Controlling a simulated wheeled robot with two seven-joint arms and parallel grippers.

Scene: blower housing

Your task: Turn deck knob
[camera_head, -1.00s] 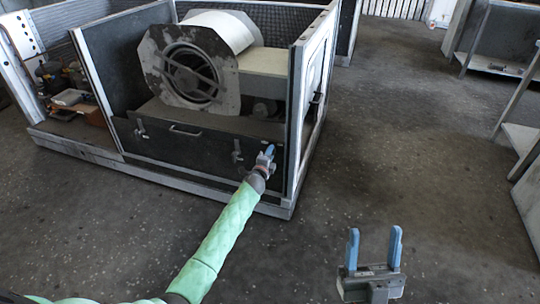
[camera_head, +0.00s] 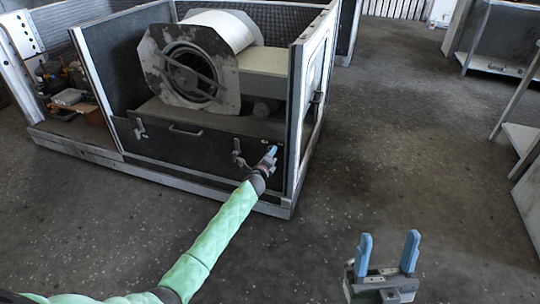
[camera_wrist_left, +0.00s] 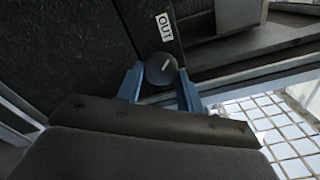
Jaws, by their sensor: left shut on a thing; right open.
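The deck knob (camera_wrist_left: 161,69) is a round black knob with a white pointer line, on the dark front panel (camera_head: 190,150) of the blower housing. In the left wrist view a white label reading "OUT" (camera_wrist_left: 164,25) sits just above it. My left gripper (camera_head: 272,150) is at the panel's right end, its blue fingers on either side of the knob in the left wrist view (camera_wrist_left: 159,86), shut on it. In the head view the gripper hides the knob. My right gripper (camera_head: 388,252) is open and empty, above the floor at the lower right.
The blower (camera_head: 190,68) with its round inlet stands in the housing behind the panel. The panel has a handle (camera_head: 185,131) and latches. A white-edged post (camera_head: 297,120) rises just right of my left gripper. Shelving (camera_head: 525,140) stands at the far right. The floor between is clear.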

